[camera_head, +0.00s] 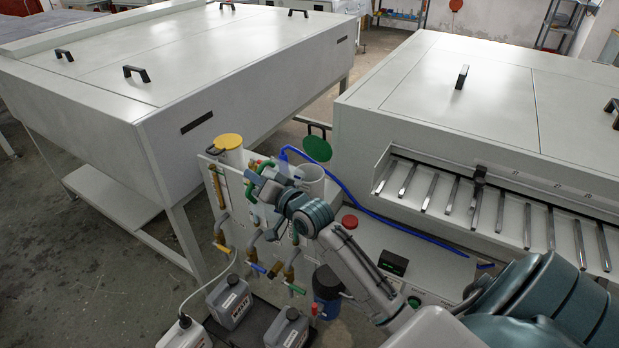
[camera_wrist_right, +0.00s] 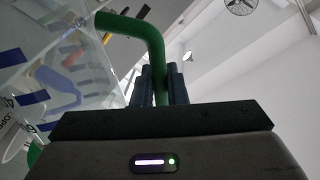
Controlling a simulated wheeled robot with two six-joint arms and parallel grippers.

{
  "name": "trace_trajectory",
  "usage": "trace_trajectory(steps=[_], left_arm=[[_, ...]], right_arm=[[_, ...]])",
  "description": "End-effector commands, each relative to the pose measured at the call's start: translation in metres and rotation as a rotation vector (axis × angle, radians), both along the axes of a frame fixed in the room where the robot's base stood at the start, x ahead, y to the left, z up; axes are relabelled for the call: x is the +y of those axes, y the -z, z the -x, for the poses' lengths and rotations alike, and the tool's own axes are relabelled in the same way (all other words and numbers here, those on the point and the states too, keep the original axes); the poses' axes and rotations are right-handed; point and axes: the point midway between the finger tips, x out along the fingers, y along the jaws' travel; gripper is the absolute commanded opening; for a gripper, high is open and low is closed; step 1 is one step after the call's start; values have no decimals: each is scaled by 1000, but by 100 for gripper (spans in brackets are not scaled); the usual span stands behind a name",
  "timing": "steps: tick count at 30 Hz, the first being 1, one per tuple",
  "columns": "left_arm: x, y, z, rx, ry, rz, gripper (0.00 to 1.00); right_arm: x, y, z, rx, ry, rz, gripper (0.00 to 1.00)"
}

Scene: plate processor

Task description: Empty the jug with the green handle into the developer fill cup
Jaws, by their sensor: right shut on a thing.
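My right gripper (camera_head: 258,181) is shut on the green handle (camera_wrist_right: 150,40), which shows between its two dark fingers in the right wrist view (camera_wrist_right: 161,86). A clear body with blue marks (camera_wrist_right: 85,62) beside the handle looks like the jug; its tilt and contents I cannot tell. In the head view my wrist hides most of the jug. A pale open cup (camera_head: 311,180) with a raised green lid (camera_head: 318,149) stands just right of and behind my gripper. Another cup with a yellow lid (camera_head: 229,142) stands to the left. Which is the developer cup is not readable here. My left gripper is not in view.
Pipes with coloured valve handles (camera_head: 255,267) line the panel below my gripper. Grey canisters (camera_head: 229,301) stand on a tray below. A blue hose (camera_head: 365,205) runs right. Large grey machines (camera_head: 220,85) flank the space on both sides. A red button (camera_head: 349,221) sits near my forearm.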

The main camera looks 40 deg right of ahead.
Motion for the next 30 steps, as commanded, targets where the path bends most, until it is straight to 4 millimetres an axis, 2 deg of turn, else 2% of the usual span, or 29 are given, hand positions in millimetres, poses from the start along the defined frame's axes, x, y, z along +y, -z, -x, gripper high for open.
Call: trace_trajectory(steps=[14, 30], left_arm=[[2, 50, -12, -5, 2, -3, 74], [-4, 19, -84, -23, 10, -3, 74]], right_arm=[[34, 54, 5, -44, 0, 274, 0], [50, 76, 7, -68, 1, 427, 0]])
